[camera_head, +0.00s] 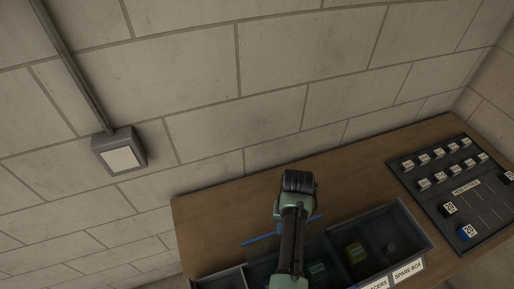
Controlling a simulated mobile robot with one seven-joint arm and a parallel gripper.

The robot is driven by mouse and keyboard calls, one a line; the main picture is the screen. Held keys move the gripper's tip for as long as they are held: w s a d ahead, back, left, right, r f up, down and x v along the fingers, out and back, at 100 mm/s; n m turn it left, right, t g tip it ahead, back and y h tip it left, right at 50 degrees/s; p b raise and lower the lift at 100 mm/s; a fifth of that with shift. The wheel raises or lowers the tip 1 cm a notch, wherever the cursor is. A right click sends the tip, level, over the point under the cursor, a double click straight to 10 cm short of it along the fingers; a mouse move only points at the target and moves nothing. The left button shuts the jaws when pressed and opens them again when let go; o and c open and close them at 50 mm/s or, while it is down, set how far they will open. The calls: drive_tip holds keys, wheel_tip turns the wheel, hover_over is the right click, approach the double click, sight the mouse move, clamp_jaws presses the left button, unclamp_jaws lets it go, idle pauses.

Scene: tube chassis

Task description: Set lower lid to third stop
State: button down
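I cannot clearly make out a lower lid or its stops. A thin blue strip (262,238) crosses the back of the open dark trays and passes behind my arm. It may be the edge of a lid or panel, but I cannot tell its angle. My green and black arm reaches over the trays from the bottom edge and hides part of the strip and the trays. The fingers of my gripper do not show.
The wooden bench (350,172) holds a tray (424,232) with compartments; labels read "SPARE BOX" and partly "...ACERS". A dark board (481,218) with rows of pale blocks and a blue block (467,232) lies right. A grey wall box (119,154) hangs left. The bench's back strip is clear.

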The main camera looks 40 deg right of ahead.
sight(319, 221)
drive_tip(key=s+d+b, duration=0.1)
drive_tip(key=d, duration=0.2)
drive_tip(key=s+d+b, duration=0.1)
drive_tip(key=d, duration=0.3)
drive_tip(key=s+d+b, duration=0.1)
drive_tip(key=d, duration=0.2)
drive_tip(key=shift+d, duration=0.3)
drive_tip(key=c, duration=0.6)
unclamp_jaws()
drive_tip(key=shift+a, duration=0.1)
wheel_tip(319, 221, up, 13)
